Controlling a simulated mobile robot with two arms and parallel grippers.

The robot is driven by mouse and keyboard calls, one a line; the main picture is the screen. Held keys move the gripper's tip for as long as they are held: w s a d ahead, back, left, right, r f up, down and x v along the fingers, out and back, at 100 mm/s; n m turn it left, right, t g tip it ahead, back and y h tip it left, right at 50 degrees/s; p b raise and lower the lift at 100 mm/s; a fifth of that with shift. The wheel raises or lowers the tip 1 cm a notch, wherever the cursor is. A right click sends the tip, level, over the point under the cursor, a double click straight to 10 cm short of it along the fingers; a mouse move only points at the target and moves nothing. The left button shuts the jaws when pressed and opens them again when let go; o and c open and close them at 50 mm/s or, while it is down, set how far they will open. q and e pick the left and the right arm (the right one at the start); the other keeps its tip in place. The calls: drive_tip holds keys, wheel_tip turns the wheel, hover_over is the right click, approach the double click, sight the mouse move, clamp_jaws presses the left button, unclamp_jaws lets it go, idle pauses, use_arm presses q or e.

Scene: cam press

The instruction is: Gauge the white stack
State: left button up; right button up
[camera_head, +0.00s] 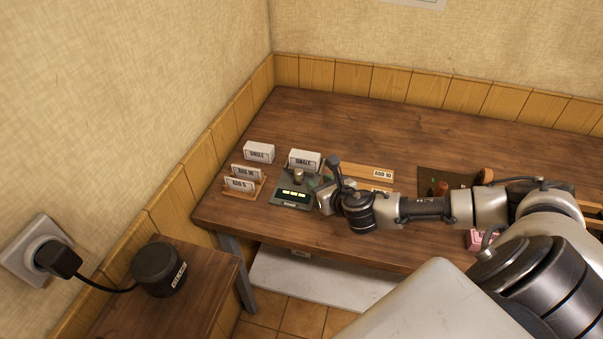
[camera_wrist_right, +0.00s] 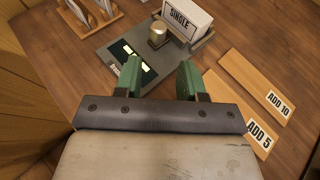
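A grey gauge device (camera_head: 290,190) with a lit display and a brass knob (camera_wrist_right: 157,36) sits near the table's left end. A white stack (camera_head: 305,159) labelled SINGLE stands at its back edge; it also shows in the right wrist view (camera_wrist_right: 187,18). A second white stack (camera_head: 259,152) labelled SINGLE stands farther left. My right gripper (camera_head: 322,192) is at the device's right front; in the right wrist view its green fingers (camera_wrist_right: 159,72) are apart with nothing between them, in front of the knob. My left gripper is not in view.
A wooden rack (camera_head: 243,193) holds white cards left of the device. Wooden boards labelled ADD 10 (camera_wrist_right: 250,80) and ADD 5 (camera_wrist_right: 232,102) lie to its right. A dark mat (camera_head: 440,176) with reddish-brown items lies farther right. The table's back is clear.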

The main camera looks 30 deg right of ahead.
sight(300, 173)
drive_tip(key=x, duration=1)
drive_tip(key=shift+w+a+f, duration=0.1)
drive_tip(key=shift+a, duration=0.05)
clamp_jaws()
